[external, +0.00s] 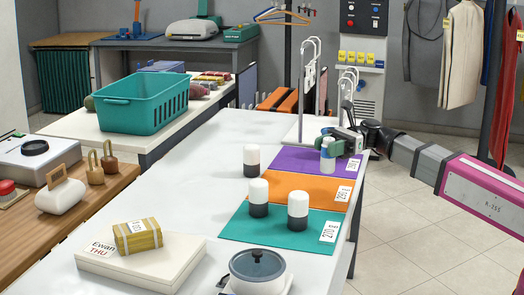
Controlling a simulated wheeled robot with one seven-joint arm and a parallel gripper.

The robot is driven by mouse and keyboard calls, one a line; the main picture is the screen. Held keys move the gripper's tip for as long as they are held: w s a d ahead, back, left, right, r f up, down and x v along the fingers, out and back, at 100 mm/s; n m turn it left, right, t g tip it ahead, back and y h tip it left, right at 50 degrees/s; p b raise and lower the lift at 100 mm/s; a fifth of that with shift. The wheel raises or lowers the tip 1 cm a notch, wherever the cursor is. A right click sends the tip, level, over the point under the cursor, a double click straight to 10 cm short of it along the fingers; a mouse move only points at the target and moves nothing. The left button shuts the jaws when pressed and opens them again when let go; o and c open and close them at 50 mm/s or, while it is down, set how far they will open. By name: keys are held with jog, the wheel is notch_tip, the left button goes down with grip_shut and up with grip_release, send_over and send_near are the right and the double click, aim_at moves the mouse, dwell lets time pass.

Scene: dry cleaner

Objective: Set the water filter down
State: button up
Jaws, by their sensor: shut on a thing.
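My gripper (340,141) is at the far end of the white table (190,195), with my arm coming in from the right. It is shut on the water filter (328,158), a small upright bottle shape in pale white and blue. The water filter is at the right part of the purple mat (292,160). I cannot tell whether its bottom touches the mat. My gripper's fingers hide part of its upper side.
A white hook stand (302,95) is behind the gripper. A lidded pot (257,272) stands in front.

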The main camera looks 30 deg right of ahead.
notch_tip(320, 180, up, 5)
jog(key=shift+f, duration=0.15)
jog(key=w+a+t, duration=0.1)
jog(key=w+a, duration=0.2)
jog(key=a, duration=0.9)
jog(key=w+a+m, duration=0.1)
jog(key=w+a, duration=0.1)
jog(key=a, duration=0.9)
jog(key=w+a+t, duration=0.1)
jog(key=w+a, duration=0.2)
jog(key=a, duration=0.9)
jog(key=w+d+f, duration=0.1)
jog(key=w+f, duration=0.2)
jog(key=f, duration=0.2)
jog(key=w+d+f, duration=0.1)
jog(key=w+f, duration=0.3)
jog(key=f, duration=0.1)
jog(key=w+d+f, duration=0.2)
jog(key=w+f, duration=0.1)
jog(key=f, duration=0.3)
jog(key=shift+w+d, duration=0.1)
jog(key=shift+w, duration=0.3)
